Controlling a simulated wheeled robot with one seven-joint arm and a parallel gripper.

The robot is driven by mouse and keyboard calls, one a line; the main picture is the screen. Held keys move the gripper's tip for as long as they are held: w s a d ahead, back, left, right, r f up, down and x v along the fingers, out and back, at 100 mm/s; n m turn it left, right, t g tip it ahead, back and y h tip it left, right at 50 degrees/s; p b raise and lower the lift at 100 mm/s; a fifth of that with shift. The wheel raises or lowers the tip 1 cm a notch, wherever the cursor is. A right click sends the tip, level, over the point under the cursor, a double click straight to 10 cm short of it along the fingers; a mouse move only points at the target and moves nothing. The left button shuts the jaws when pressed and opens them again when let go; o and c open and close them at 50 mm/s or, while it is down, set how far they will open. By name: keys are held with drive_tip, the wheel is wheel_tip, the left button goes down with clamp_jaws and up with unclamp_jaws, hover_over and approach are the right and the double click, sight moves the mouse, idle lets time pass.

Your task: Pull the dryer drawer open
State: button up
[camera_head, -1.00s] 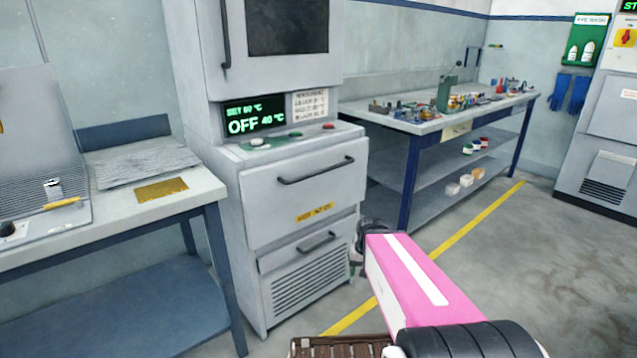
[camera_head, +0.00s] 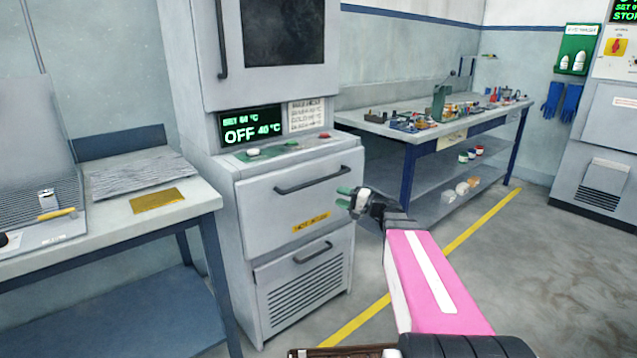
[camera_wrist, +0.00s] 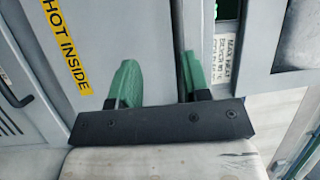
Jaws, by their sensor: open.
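The dryer (camera_head: 215,160) is a tall grey cabinet with a display reading OFF 40 °C. Its drawer (camera_head: 268,208) is shut, with a dark bar handle (camera_head: 312,181) across the top and a yellow HOT INSIDE label (camera_head: 311,222). My gripper (camera_head: 345,198) is at the drawer's right side, near the handle's right end. In the wrist view its two green fingers (camera_wrist: 158,82) are open and point at the drawer front. The handle bar (camera_wrist: 178,40) runs between the fingers' lines, nearer the right one. I cannot tell whether they touch it.
A lower panel with its own handle (camera_head: 313,252) sits under the drawer. A table (camera_head: 190,210) with a tray stands at the left. A workbench (camera_head: 420,137) with small items stands behind at the right. Floor with a yellow line (camera_head: 450,250) is clear at the right.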

sight(319, 181)
drive_tip(key=shift+m+t, duration=0.3)
drive_tip(key=shift+t, duration=0.2)
drive_tip(key=x, duration=0.3)
drive_tip(key=r+x, duration=0.1)
drive_tip(key=x, duration=0.3)
drive_tip(key=r+x, duration=0.1)
drive_tip(key=x, duration=0.2)
drive_tip(key=shift+w+d, duration=0.15)
drive_tip(key=shift+w, duration=0.35)
drive_tip(key=shift+c, duration=0.2)
clamp_jaws()
